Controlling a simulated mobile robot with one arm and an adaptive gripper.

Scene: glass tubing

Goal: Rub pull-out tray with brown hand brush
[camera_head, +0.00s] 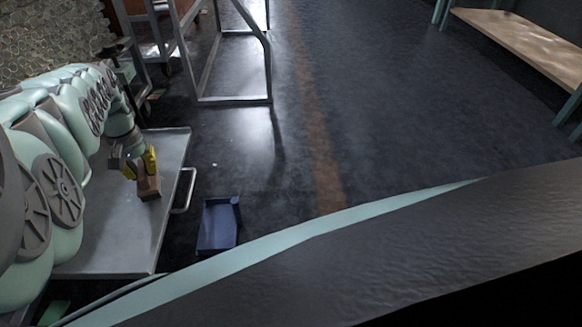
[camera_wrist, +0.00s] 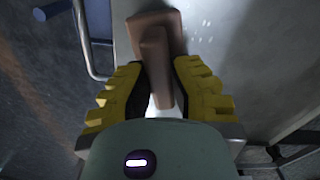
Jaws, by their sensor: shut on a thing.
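The pull-out tray (camera_head: 140,235) is a flat grey metal sheet at the left of the head view, with a bar handle (camera_head: 185,190) on its right edge. Its surface also shows in the wrist view (camera_wrist: 245,75). My gripper (camera_head: 137,163) with yellow fingers is over the tray, near the handle side. It is shut on the brown hand brush (camera_head: 149,188). In the wrist view the brush's grip (camera_wrist: 155,60) lies between the yellow fingers (camera_wrist: 155,85), with its wider block beyond. Whether the brush's underside touches the tray cannot be told.
A blue open bin (camera_head: 218,225) stands on the dark floor right of the tray. A grey metal frame (camera_head: 235,98) stands behind. A wooden-topped bench (camera_head: 525,40) is at the far right. The floor between is clear.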

